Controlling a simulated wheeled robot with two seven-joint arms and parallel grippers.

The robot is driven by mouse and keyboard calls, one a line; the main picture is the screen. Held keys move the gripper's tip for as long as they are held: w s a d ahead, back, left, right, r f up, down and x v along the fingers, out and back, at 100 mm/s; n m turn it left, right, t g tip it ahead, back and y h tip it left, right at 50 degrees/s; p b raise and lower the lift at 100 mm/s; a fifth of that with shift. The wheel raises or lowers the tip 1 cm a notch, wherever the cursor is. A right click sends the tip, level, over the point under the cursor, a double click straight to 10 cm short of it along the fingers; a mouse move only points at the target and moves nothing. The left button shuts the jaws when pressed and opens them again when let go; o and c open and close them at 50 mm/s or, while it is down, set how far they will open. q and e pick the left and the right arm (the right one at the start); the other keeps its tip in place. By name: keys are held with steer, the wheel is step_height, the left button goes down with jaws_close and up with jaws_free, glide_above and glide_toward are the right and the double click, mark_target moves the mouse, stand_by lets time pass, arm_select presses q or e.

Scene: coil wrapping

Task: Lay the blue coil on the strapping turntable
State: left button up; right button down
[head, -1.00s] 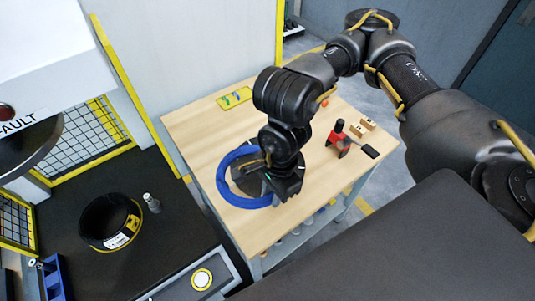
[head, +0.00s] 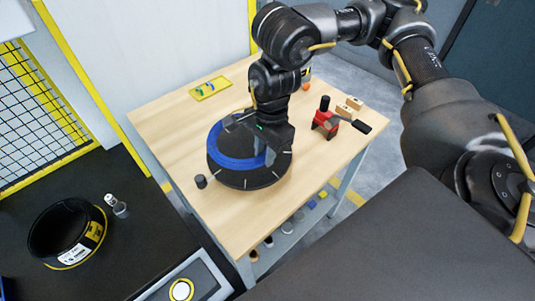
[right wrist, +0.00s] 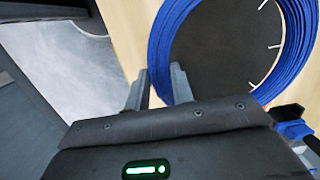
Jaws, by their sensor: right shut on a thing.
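The blue coil (head: 216,155) is a thick ring over the strapping turntable (head: 249,183), a black disc with white marks on the wooden table. The coil sits toward the left and far side of the disc in the head view, leaving its near and right parts bare. I cannot tell if it touches the disc. My right gripper (head: 269,148) is shut on the coil's right side. In the right wrist view, the coil (right wrist: 291,60) rings the dark disc (right wrist: 222,45), and its band runs down to my fingers (right wrist: 158,90). My left gripper is out of view.
A small black cylinder (head: 200,181) stands beside the turntable. A red and black tool (head: 325,120), wooden blocks (head: 349,106) and a yellow tray (head: 210,88) are on the table. A wrapped black coil (head: 67,235) lies on the dark bench at left.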

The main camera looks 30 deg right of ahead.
arm_select(q)
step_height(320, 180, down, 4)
steer(key=b, duration=0.2)
steer(key=shift+b, duration=0.3)
arm_select(e)
glide_above(266, 168)
steer(key=f, duration=0.4)
steer(key=shift+s+f, duration=0.25)
steer(key=f+b, duration=0.3)
steer(key=shift+w+d+f+b, duration=0.25)
steer(key=shift+d+f+b, duration=0.05)
steer(key=shift+f, duration=0.3)
steer(key=shift+r, duration=0.15)
steer(key=c, duration=1.6)
jaws_free()
steer(key=o, duration=0.4)
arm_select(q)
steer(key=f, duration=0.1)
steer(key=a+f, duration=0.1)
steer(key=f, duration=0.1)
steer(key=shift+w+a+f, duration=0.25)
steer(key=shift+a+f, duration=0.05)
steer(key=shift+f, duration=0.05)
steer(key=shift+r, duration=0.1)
